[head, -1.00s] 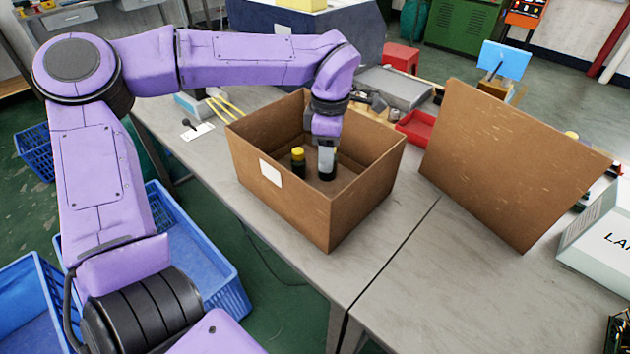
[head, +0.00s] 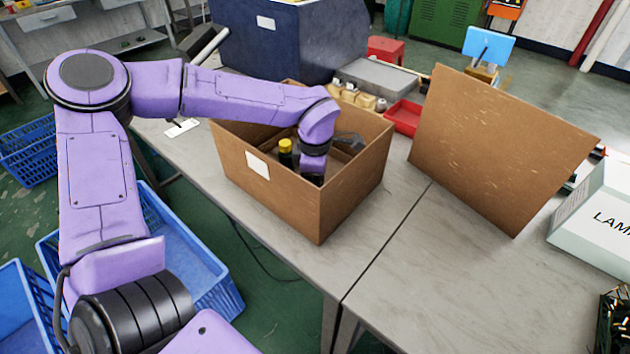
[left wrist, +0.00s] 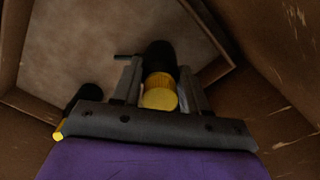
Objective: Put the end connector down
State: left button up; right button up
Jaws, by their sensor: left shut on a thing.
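The end connector (left wrist: 160,92) has a ribbed yellow cap and a black body. In the left wrist view it is between the two fingers of my left gripper (left wrist: 160,78), which is shut on it. In the head view my left gripper reaches down into the open cardboard box (head: 272,200); its fingers and the held connector are hidden by the wrist and the box wall. A second yellow-capped dark connector (head: 286,150) stands in the box just left of my gripper. I cannot tell whether the held connector touches the box floor. My right gripper is in no view.
A brown cardboard panel (head: 500,150) stands on the table right of the box. A red tray (head: 403,114) lies behind it. A white carton (head: 600,225) is at the far right. Blue crates (head: 200,260) stand on the floor at left. The front tabletop (head: 440,280) is clear.

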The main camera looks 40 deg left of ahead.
pick_arm(q)
jog(key=o, duration=1.1)
jog(key=shift+f, duration=0.1)
notch_tip(320, 180, up, 12)
jog(key=shift+r+p, duration=0.2)
jog(key=shift+p, duration=0.25)
